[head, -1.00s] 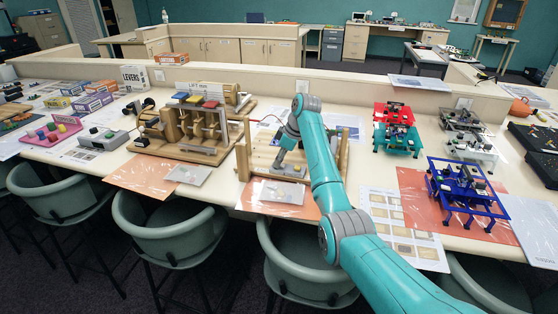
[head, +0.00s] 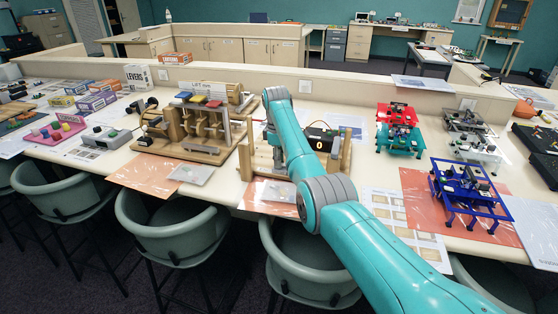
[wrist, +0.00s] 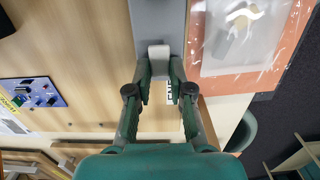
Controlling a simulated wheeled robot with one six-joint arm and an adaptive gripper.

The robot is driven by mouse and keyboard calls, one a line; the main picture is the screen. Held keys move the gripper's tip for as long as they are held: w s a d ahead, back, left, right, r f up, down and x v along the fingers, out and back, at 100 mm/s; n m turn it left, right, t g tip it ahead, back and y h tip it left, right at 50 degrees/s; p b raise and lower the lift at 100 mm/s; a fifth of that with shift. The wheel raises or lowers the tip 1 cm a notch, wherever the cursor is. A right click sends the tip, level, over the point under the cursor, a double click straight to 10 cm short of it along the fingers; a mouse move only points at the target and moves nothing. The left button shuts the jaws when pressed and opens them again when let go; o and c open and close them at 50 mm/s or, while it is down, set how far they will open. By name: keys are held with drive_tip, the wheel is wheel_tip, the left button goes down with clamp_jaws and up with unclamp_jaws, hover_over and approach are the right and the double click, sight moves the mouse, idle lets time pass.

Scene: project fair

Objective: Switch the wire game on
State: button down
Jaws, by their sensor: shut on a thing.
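The wire game (head: 262,158) is a wooden board stand on the long counter, partly hidden behind my arm in the head view. A black box on it shows a "0" (head: 320,143). In the wrist view its wooden board (wrist: 85,45) carries a grey strip (wrist: 158,18) with a pale grey block (wrist: 158,56) at its end, which looks like the switch handle. My gripper (wrist: 159,72) is shut on this block, one finger on each side. The head view mostly hides my gripper behind the arm.
A bagged sheet on an orange mat (wrist: 285,50) lies right beside the board in the wrist view. A wooden lift model (head: 195,125) stands to the left, and blue (head: 468,190), red and teal stands to the right. Chairs (head: 305,262) line the front edge.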

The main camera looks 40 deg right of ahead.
drive_tip(key=c, duration=1)
unclamp_jaws()
drive_tip(key=shift+c, duration=0.2)
drive_tip(key=shift+r, duration=0.1)
wheel_tip(320, 180, up, 12)
drive_tip(key=shift+w+a, duration=0.15)
drive_tip(key=shift+w, duration=0.05)
drive_tip(key=shift+a, duration=0.1)
